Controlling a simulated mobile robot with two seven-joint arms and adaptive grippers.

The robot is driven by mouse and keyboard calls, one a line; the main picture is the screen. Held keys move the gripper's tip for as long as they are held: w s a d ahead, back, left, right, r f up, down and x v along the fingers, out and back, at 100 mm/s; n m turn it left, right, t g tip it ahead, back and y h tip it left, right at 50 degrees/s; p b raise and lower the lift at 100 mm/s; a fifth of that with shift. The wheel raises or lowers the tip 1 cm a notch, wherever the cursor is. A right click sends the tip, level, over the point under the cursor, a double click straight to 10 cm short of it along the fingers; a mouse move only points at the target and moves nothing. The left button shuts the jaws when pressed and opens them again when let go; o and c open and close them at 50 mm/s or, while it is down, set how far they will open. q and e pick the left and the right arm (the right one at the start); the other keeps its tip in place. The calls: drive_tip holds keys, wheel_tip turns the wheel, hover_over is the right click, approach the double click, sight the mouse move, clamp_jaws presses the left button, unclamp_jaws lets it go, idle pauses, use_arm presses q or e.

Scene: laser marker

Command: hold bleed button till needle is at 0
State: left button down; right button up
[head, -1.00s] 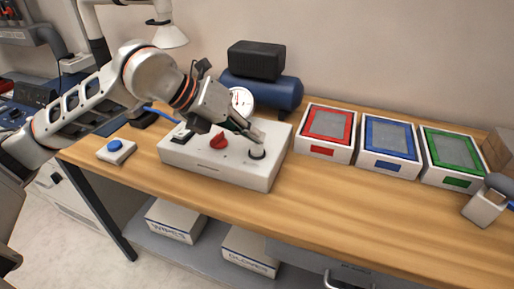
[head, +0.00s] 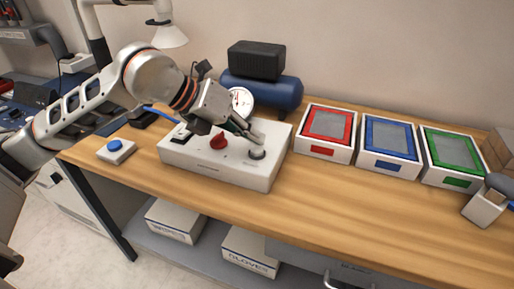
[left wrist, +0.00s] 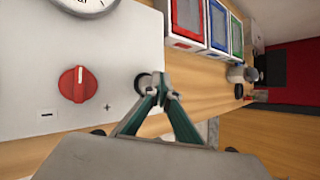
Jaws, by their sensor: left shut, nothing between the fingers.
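A white control box (head: 222,171) on the wooden bench carries a red knob (head: 218,141) and a pale round button in a dark ring (head: 257,153), likely the bleed button. The button also shows in the left wrist view (left wrist: 143,83), partly hidden by the fingertips. My left gripper (head: 259,138) is shut and empty, its tips at the button in both views; I cannot tell whether they press it.
Red (head: 326,132), blue (head: 388,146) and green (head: 450,155) framed trays stand to the right. A blue tank (head: 285,94) is behind. A small box with a blue button (head: 115,147) is at left.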

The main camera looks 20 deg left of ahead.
sight(253, 150)
use_arm(q)
drive_tip(key=shift+f, duration=0.3)
drive_tip(key=shift+f, duration=0.55)
use_arm(e)
drive_tip(key=shift+s+f, duration=0.15)
drive_tip(key=shift+f, duration=0.15)
idle(2.4)
idle(1.6)
use_arm(q)
drive_tip(key=shift+r+p, duration=0.45)
drive_tip(key=shift+r, duration=0.55)
use_arm(e)
drive_tip(key=shift+w+r, duration=0.25)
drive_tip(key=shift+r, duration=0.3)
drive_tip(key=shift+w+r, duration=0.25)
drive_tip(key=shift+r, duration=0.3)
use_arm(q)
drive_tip(key=shift+r+p, duration=1.55)
drive_tip(key=shift+r, duration=1.05)
drive_tip(key=shift+f, duration=0.15)
use_arm(e)
drive_tip(key=shift+t, duration=0.4)
drive_tip(key=r, duration=0.1)
drive_tip(key=w+r, duration=0.1)
drive_tip(key=r, duration=0.1)
drive_tip(key=w+r, duration=0.1)
drive_tip(key=r, duration=0.1)
drive_tip(key=shift+w, duration=0.1)
